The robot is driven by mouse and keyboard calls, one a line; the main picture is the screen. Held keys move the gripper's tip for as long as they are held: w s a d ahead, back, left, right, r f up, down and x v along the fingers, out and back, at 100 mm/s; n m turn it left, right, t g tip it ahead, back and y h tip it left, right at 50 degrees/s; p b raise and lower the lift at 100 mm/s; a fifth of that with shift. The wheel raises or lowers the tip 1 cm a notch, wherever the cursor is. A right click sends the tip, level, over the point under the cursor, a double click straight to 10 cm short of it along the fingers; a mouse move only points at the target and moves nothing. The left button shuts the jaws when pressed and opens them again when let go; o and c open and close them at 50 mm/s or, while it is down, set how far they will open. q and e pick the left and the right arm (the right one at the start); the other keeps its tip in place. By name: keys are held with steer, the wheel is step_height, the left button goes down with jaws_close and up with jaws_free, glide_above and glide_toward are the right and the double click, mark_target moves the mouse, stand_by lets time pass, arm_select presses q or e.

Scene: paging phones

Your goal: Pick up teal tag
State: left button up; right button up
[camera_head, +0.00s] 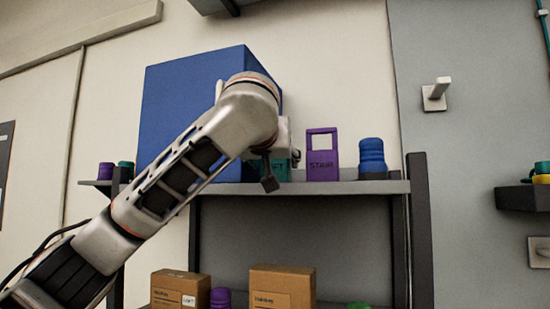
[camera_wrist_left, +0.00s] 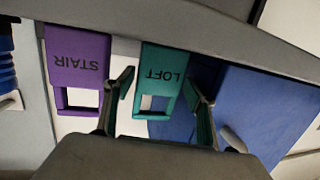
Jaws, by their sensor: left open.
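The teal tag (camera_wrist_left: 164,62), lettered LOFT, has a handle loop with a square opening. In the left wrist view it appears upside down. In the head view the teal tag (camera_head: 282,170) is mostly hidden behind my left gripper (camera_head: 276,170), on the upper shelf. In the left wrist view my left gripper (camera_wrist_left: 160,92) is open, one finger on each side of the tag's handle part. I cannot tell whether the fingers touch it. My right gripper is in neither view.
A purple STAIR tag (camera_head: 322,163) stands close beside the teal tag, with a blue jar (camera_head: 372,157) beyond it. A large blue box (camera_head: 180,100) stands behind my arm. The upper shelf (camera_head: 350,187) has a front edge; cardboard boxes (camera_head: 282,285) sit below.

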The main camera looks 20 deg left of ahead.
arm_select(q)
steer(key=shift+w, duration=0.4)
steer(key=shift+f, duration=0.1)
steer(key=c, duration=0.9)
